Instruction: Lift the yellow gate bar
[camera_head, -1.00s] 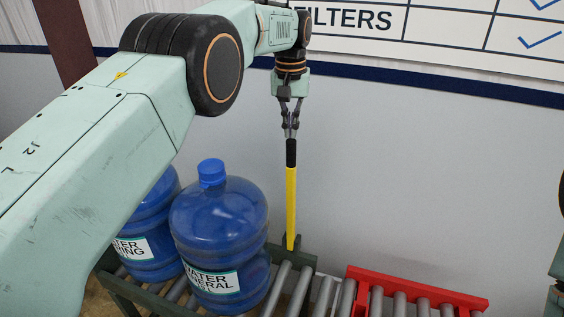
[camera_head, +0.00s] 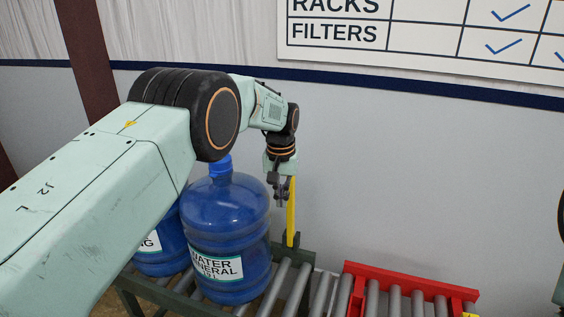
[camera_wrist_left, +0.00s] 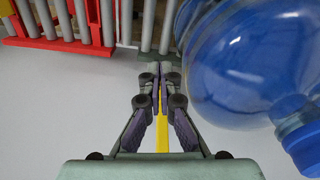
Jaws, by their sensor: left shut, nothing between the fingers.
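The yellow gate bar (camera_head: 291,218) stands upright at the back of the roller conveyor, its lower end at the green frame. Its upper part, where the black grip was, is hidden behind my left wrist. My left gripper (camera_head: 280,203) points down just left of the bar, apart from its grip, shut and empty. In the left wrist view the shut fingers (camera_wrist_left: 160,72) point toward the conveyor, and a strip of the yellow bar (camera_wrist_left: 162,138) shows between the finger linkages. My right gripper is out of view.
A blue water jug (camera_head: 228,235) stands on the rollers left of the bar, close to my gripper. A second jug (camera_head: 160,250) is partly hidden by my left arm. A red conveyor frame (camera_head: 408,284) lies to the right.

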